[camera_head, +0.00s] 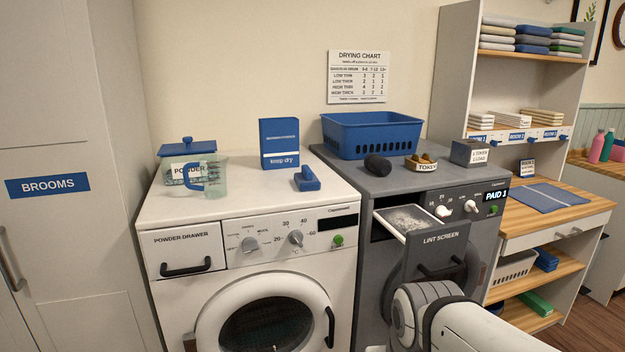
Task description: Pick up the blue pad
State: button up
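A small blue pad-like block with a raised grip (307,180) lies on the white washer's top, near its right front edge. It is apart from the blue box behind it. A flat blue mat (548,197) also lies on the wooden counter at the right; I cannot tell for sure which of the two the task names. My arm (430,312) enters from the lower right, in front of the grey dryer. My gripper's fingers are not visible, and nothing held shows.
The white washer (225,212) carries a powder tub (188,160), a clear jug (214,177) and the blue box (279,143). The grey dryer holds a blue basket (370,136), a dark cylinder (378,166) and a token bowl (421,162). Its lint screen drawer (438,242) sticks out.

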aim_at(306, 181)
jog(key=u, duration=0.05)
jog(key=i, duration=1)
jog(key=z, duration=0.1)
